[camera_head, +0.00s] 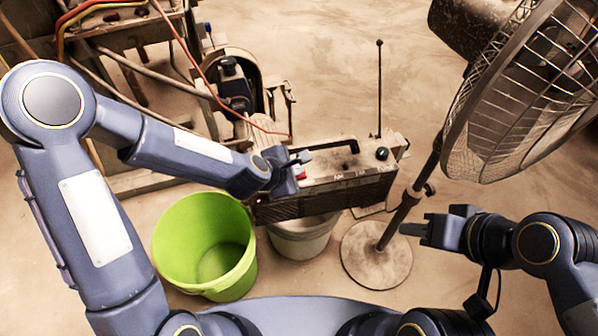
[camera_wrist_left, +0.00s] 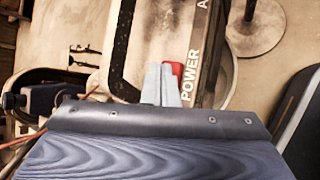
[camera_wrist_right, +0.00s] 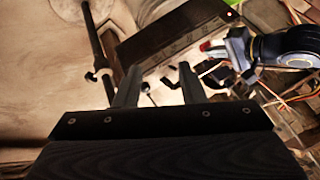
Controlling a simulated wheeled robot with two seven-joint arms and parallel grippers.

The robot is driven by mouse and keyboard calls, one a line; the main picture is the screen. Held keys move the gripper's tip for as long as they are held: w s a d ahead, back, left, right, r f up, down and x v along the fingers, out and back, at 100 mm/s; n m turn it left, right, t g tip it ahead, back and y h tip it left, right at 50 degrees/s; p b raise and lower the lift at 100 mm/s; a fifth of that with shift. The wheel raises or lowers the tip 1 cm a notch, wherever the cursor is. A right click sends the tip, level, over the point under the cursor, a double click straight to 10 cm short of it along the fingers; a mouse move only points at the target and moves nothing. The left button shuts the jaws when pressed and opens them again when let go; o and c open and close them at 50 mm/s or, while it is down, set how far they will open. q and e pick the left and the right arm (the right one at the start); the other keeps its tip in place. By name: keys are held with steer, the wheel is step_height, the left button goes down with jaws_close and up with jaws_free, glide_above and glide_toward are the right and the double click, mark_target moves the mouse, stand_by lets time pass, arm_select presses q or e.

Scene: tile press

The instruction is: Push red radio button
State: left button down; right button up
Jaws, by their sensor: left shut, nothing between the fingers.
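The radio (camera_head: 335,192) is a dusty box with a handle and an upright antenna, seen at the centre of the head view. Its red button (camera_head: 300,173) is at the left end of the top face. In the left wrist view the red button (camera_wrist_left: 174,69) sits beside the "POWER" label, partly hidden by my fingertips. My left gripper (camera_head: 303,160) is shut and empty, its tips right at the button; I cannot tell whether they touch. My right gripper (camera_head: 412,229) is open and empty, low and right of the radio; its parted fingers show in the right wrist view (camera_wrist_right: 158,82).
A green bucket (camera_head: 168,243) and a pale bucket (camera_head: 300,242) stand below and in front of the radio. A large fan (camera_head: 525,95) on a round base (camera_head: 370,268) is at the right. Machinery with cables (camera_head: 235,85) fills the upper left. Bare floor lies behind the radio.

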arm_select(q)
steer(key=shift+r, duration=0.1)
step_height(320, 180, up, 6)
steer(key=p, duration=0.5)
stand_by(0.4)
